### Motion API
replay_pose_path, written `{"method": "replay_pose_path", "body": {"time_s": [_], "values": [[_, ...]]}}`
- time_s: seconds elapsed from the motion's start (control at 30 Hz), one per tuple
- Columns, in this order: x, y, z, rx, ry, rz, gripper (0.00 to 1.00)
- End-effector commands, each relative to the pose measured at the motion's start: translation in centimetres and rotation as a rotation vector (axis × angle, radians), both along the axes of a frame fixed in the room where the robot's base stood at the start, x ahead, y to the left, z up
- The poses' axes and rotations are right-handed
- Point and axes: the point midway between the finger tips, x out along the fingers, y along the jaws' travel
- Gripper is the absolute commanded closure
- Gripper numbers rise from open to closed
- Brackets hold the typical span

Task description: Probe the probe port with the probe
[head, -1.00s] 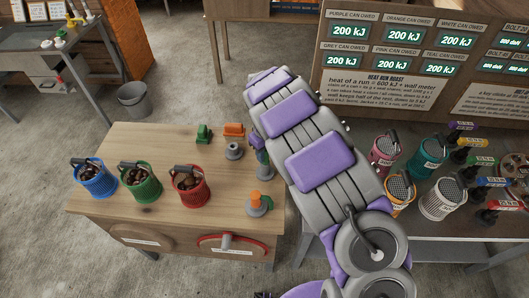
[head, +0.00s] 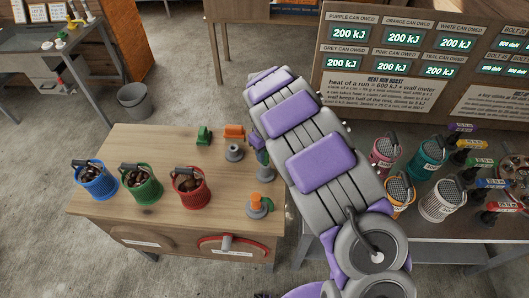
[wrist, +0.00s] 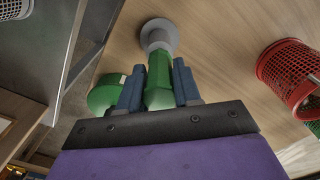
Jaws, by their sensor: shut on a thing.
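My gripper (wrist: 158,88) is shut on a green probe (wrist: 158,75), whose body sits between the two blue-grey fingers. In the head view the green probe (head: 263,157) shows only in part beside my arm, over the right side of the wooden table. In the wrist view a grey round base with a raised collar (wrist: 158,36) lies beyond the probe's end; I cannot tell whether they touch. A rounded green part (wrist: 105,94) shows left of the fingers. A grey ringed base (head: 234,151) stands on the table. I cannot tell which thing is the probe port.
Blue (head: 96,182), green (head: 142,185) and red (head: 189,188) baskets of chestnuts stand on the table. An orange probe in a grey base (head: 258,205) is at the front right. A green block (head: 204,135) and orange block (head: 234,131) lie behind. Several cans stand on the right bench.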

Motion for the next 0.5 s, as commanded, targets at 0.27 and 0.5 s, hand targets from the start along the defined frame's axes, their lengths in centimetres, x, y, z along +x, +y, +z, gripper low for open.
{"method": "replay_pose_path", "body": {"time_s": [0.27,0.5], "values": [[0.01,-0.01,0.01,0.0,0.0,0.0,1.0],[0.01,-0.01,0.11,0.0,0.0,0.0,1.0]]}}
